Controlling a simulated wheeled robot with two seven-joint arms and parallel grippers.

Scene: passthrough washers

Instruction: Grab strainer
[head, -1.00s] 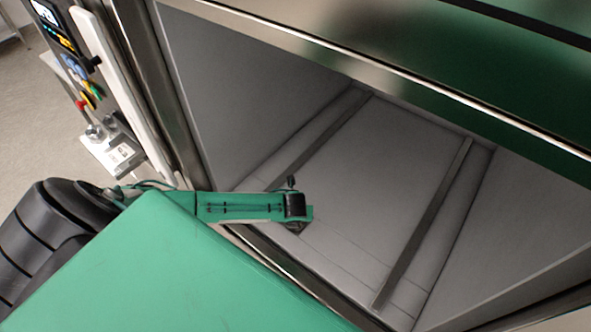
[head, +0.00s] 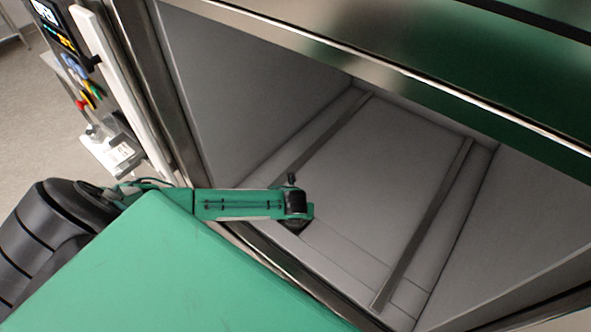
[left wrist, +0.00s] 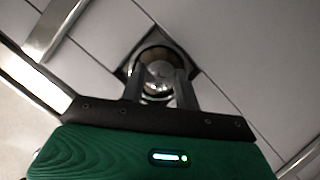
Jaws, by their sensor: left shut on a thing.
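The strainer (left wrist: 158,72) is a round metallic piece set in a drain in the chamber floor, seen in the left wrist view. The two dark fingers of my left gripper (left wrist: 161,88) reach down to it and are shut on it. The strainer's lower part is hidden by the fingers and the drain. In the head view my left arm's wrist shows over the chamber's front edge, but the fingers and strainer are hidden there. My right gripper is in neither view.
The washer chamber (head: 370,190) is open and empty, with two dark rails (head: 425,222) along its floor. A metal frame (head: 400,72) crosses above the opening. A control panel (head: 60,40) with buttons stands at the left.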

